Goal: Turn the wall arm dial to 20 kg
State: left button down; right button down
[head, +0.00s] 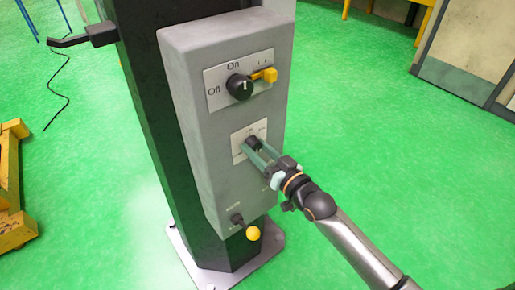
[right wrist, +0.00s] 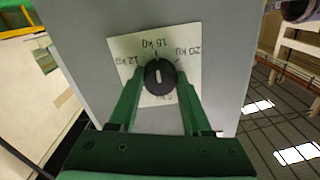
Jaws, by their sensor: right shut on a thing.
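The wall arm dial (head: 252,141) is a small black knob on a pale label plate, in the middle of the grey control box. In the right wrist view the dial (right wrist: 158,76) carries a short white line, roughly upright, towards the 15 kg mark. The label plate (right wrist: 122,46) shows 12 kg at left, 15 kg at top and 20 kg at right; a lower label is partly hidden. My right gripper (head: 257,150) has its green fingers shut on the dial, one on each side, also in the right wrist view (right wrist: 159,85). My left gripper is not in view.
The grey control box (head: 190,75) is on a black column (head: 150,110). Above the dial is a black On/Off knob (head: 240,87) beside a yellow switch (head: 268,75). Below is a yellow-tipped lever (head: 253,233). A yellow frame (head: 14,190) stands at left. Green floor is clear at right.

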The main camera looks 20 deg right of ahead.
jog(key=m, duration=0.5)
jog(key=shift+m, duration=0.3)
jog(key=m, duration=0.5)
jog(key=shift+m, duration=0.4)
jog(key=shift+a, duration=0.1)
jog(key=shift+c, duration=1.7)
grip_release()
jog(key=b+v, duration=0.2)
jog(key=v, duration=1)
jog(key=shift+s, duration=0.25)
